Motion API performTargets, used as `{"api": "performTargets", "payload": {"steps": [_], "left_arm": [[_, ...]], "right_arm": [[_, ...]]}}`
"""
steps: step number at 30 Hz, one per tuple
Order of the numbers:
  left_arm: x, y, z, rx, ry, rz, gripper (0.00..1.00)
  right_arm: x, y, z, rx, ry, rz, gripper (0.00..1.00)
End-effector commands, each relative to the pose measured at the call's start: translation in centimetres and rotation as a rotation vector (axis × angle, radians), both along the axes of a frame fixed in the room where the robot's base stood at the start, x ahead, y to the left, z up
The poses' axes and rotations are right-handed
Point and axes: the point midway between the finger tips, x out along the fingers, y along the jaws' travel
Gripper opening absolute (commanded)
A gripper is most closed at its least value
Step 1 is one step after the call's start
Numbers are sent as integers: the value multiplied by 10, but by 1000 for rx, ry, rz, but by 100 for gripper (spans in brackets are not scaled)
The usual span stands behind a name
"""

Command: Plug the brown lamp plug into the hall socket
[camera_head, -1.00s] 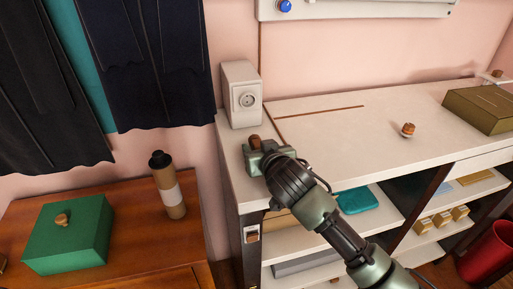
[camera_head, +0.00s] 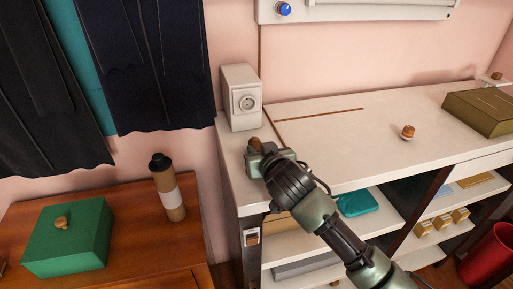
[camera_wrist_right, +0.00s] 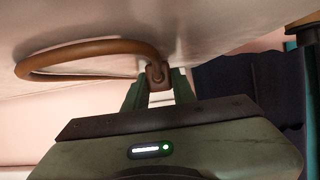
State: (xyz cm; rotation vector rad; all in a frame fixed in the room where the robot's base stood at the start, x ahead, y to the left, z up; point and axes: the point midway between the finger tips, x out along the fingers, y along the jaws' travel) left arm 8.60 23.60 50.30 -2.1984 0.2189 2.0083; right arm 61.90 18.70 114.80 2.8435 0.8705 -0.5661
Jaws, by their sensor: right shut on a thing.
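The hall socket (camera_head: 248,103) is the round outlet on the front of a white box at the back left of the white counter. My right gripper (camera_head: 260,150) is just in front of and below it, over the counter's left end. It is shut on the brown plug (camera_head: 255,143), apart from the socket in the head view. In the right wrist view, the brown plug (camera_wrist_right: 157,73) sits between the fingertips (camera_wrist_right: 159,82), its brown cord looping away to the left. The plug's prongs cannot be made out. My left gripper is out of view.
The white counter (camera_head: 340,150) is mostly clear. A small brown-topped object (camera_head: 407,132) and an olive box (camera_head: 485,112) stand on its right. On the wooden cabinet at left are a bottle (camera_head: 168,187) and a green box (camera_head: 68,235). Dark gowns (camera_head: 150,60) hang above.

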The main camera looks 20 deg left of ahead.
Motion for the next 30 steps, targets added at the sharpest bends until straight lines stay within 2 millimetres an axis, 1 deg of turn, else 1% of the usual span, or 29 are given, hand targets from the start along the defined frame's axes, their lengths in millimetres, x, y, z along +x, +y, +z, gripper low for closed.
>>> {"api": "performTargets", "payload": {"steps": [19,30], "left_arm": [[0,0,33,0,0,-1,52],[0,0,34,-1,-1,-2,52]], "right_arm": [[0,0,33,1,0,0,0],[0,0,35,1,-1,0,0]]}}
